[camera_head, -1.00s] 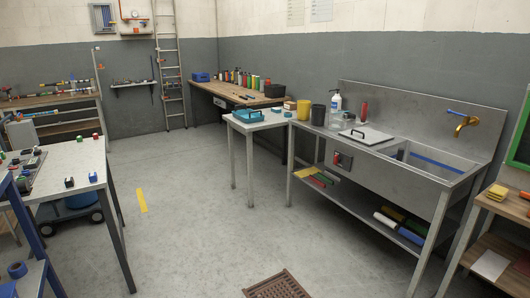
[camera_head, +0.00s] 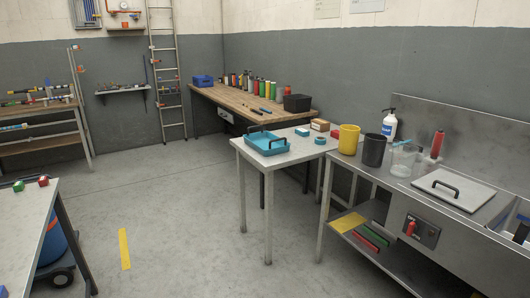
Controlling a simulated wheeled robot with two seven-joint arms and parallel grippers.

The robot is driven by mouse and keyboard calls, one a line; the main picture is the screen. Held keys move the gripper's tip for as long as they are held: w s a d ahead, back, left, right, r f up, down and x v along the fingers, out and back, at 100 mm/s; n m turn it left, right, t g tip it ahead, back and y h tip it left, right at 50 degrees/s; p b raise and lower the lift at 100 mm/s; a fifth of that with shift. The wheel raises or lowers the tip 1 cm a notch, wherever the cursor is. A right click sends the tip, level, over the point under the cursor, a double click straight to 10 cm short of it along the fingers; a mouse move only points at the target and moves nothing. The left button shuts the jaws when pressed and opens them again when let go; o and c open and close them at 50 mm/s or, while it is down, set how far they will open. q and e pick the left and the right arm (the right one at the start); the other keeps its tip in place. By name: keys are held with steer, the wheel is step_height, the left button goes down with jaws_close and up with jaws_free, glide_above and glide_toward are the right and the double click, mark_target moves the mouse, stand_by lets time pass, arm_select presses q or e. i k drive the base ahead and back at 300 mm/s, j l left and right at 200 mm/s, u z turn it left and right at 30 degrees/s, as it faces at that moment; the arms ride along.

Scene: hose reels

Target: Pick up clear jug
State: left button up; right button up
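The clear jug (camera_head: 403,159) stands upright on the steel sink counter at the right of the head view. It is see-through, and its outline is faint. A dark grey cup (camera_head: 374,150) stands just to its left, and a red bottle (camera_head: 437,145) stands behind it to the right. Neither of my grippers shows in the head view.
A yellow cup (camera_head: 348,139) and a white pump bottle (camera_head: 389,125) stand near the jug. A lid with a black handle (camera_head: 453,189) lies to its right. A small table with a teal tray (camera_head: 266,143) adjoins the counter. The floor (camera_head: 180,215) in front is clear.

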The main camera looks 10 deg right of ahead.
mark_target(404, 155)
steer(key=i+z, duration=0.15)
steer(key=i, duration=0.3)
steer(key=i+j+z, duration=0.1)
steer(key=i, duration=0.3)
steer(key=i+j+z, duration=0.15)
steer(key=i, duration=0.3)
steer(key=i+j+z, duration=0.1)
steer(key=i, duration=0.35)
steer(key=j, duration=0.05)
